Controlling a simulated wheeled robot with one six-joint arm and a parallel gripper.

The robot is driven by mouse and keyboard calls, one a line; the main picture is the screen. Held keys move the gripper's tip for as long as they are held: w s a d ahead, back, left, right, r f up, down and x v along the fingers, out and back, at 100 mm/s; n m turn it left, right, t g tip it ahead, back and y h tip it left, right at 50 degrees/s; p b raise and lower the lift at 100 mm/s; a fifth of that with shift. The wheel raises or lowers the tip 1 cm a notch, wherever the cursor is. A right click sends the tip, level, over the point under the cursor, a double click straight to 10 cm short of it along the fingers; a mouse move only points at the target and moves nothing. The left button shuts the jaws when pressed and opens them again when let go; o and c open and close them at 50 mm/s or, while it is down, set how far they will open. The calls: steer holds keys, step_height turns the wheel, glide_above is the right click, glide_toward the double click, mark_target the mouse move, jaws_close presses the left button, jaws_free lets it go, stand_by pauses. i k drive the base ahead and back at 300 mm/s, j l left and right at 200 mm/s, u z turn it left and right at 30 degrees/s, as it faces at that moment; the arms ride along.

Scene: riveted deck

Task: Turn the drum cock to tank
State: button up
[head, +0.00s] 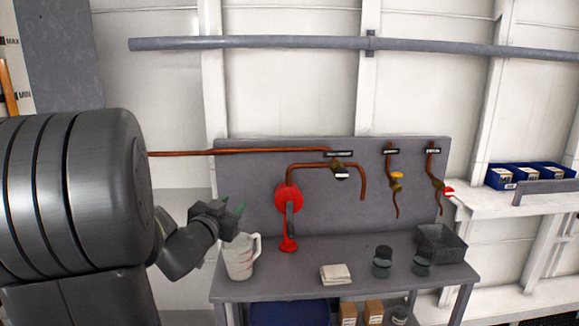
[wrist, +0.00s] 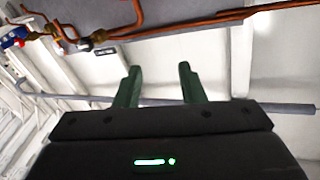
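Three brass cocks on copper pipes sit on the grey panel (head: 240,180): a white-handled cock (head: 340,173), a yellow-handled cock (head: 397,180) and a red-handled cock (head: 446,191). A small label is above each, too small to read, so I cannot tell which is the drum cock. A red hand pump (head: 288,196) stands left of them. My gripper (head: 232,207) is left of the pump, apart from all the cocks. In the wrist view its two green fingers (wrist: 160,75) are spread with nothing between them. That view also shows copper pipes (wrist: 210,18) along its top.
A folded cloth (head: 336,274), two jars (head: 382,263) and a dark tray (head: 440,243) are also on the bench. Blue bins (head: 530,176) sit on a shelf at right.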

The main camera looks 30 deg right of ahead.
mark_target(341, 174)
steer(key=k+l+u, duration=0.1)
steer(key=l, duration=0.3)
steer(key=k+l+u, duration=0.15)
steer(key=l, duration=0.3)
steer(key=k+l+u, duration=0.1)
steer(key=l, duration=0.3)
steer(key=k+l+u, duration=0.15)
steer(key=l, duration=0.25)
steer(key=k+l+u, duration=0.1)
steer(key=l, duration=0.25)
steer(key=k+l+u, duration=0.1)
steer(key=k+l, duration=0.15)
steer(key=l, duration=0.1)
